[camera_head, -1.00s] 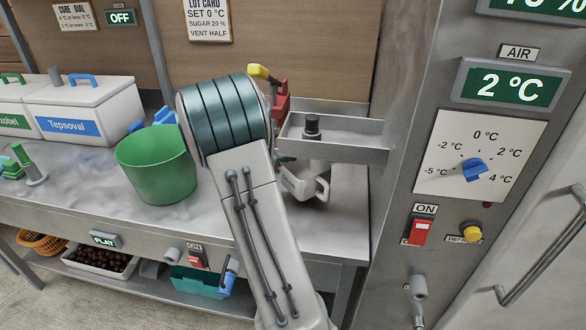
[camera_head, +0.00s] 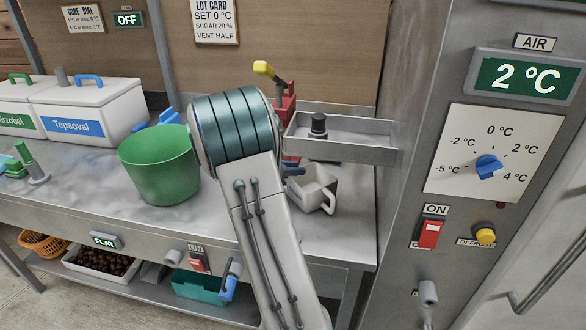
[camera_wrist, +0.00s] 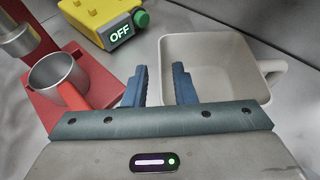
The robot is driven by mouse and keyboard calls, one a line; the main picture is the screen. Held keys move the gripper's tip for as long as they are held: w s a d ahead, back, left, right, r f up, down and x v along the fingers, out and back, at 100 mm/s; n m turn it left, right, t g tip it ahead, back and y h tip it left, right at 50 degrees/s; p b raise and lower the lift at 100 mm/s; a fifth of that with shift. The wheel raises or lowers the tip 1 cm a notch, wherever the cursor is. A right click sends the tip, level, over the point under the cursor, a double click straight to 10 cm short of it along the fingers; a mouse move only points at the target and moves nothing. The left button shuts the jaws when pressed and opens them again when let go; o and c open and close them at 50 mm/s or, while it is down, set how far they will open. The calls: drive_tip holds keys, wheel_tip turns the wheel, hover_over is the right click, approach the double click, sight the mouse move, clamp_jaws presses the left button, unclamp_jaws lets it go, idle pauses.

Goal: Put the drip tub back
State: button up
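The drip tub, a small off-white square tub with a side handle (camera_head: 312,187), stands on the steel counter below the wall tray, just right of my forearm. In the wrist view the tub (camera_wrist: 222,48) is open-topped and looks empty, its handle to the right. My gripper (camera_wrist: 162,80) has two blue fingers with a gap between them. The tub's left wall lines up with this gap; the right finger overlaps the tub's inside and the left finger is outside it. I cannot tell whether they touch the wall. In the head view my arm mostly hides the gripper.
A red stand (camera_wrist: 95,80) with a metal cup (camera_wrist: 58,75) and a yellow box reading OFF (camera_wrist: 110,22) are close on the left. A steel tray (camera_head: 345,148) juts out above the tub. A green bucket (camera_head: 160,168) stands left of my arm; lidded crates (camera_head: 90,105) are farther left.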

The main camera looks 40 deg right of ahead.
drive_tip(key=shift+r, duration=0.3)
drive_tip(key=s+v, duration=0.1)
drive_tip(key=v, duration=1)
drive_tip(key=s+a+f+m+t+y, duration=0.1)
drive_tip(key=s+a+m+t+y, duration=0.2)
drive_tip(key=s+a+m+y, duration=1)
drive_tip(key=s+a+m, duration=0.4)
drive_tip(key=s+a, duration=0.4)
drive_tip(key=s, duration=0.1)
drive_tip(key=shift+t, duration=0.3)
drive_tip(key=shift+a, duration=0.15)
drive_tip(key=p+v, duration=0.2)
drive_tip(key=w+p+v, duration=0.1)
drive_tip(key=p+v, duration=0.1)
drive_tip(key=shift+r, duration=0.15)
